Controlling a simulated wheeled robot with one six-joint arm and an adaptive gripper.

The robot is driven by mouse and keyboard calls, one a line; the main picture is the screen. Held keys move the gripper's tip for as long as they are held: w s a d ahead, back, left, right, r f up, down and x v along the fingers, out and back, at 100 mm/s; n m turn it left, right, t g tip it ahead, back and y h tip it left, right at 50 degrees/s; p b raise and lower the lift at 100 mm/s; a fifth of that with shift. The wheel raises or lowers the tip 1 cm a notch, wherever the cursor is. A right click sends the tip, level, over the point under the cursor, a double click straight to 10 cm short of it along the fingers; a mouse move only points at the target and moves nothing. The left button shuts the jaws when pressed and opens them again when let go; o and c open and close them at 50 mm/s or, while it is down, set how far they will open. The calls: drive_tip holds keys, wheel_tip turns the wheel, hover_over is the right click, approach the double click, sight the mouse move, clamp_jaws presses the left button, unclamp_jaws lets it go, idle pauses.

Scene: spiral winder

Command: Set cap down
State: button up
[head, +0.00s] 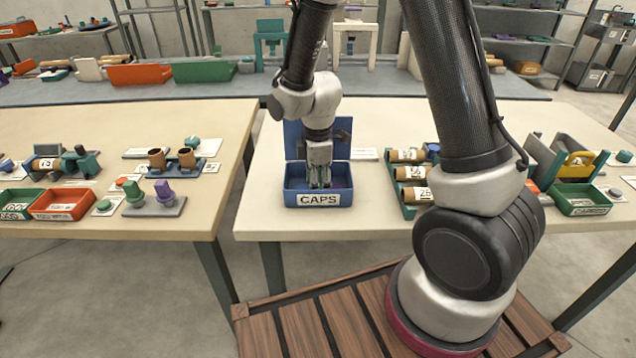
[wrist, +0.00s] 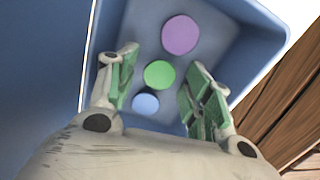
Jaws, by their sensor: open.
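The blue bin labelled CAPS (head: 337,198) stands near the front edge of the right table, with its blue back panel upright behind it. In the wrist view the bin (wrist: 245,50) holds a purple cap (wrist: 180,34), a green cap (wrist: 159,74) and a light blue cap (wrist: 145,104) on its floor. My gripper (head: 319,184) points down into the bin. In the wrist view its green-padded fingers (wrist: 160,90) are apart, and the green and light blue caps show between them. I cannot tell how far the fingertips are above the caps.
A green rack with labelled cardboard tubes (head: 409,172) stands right of the bin. The left table (head: 210,130) holds coloured bins and parts. The table front left of the blue bin is clear.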

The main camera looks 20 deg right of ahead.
wheel_tip(320, 180, up, 12)
drive_tip(key=s+d+r+m+t, duration=0.2)
drive_tip(key=s+d+r+m, duration=0.5)
drive_tip(key=s+m, duration=0.1)
drive_tip(key=s+d+r+m+t, duration=0.2)
drive_tip(key=s+d+r+m, duration=0.5)
drive_tip(key=s, duration=0.4)
drive_tip(key=shift+d+r+m, duration=0.3)
drive_tip(key=shift+d+m, duration=0.15)
drive_tip(key=shift+m, duration=0.05)
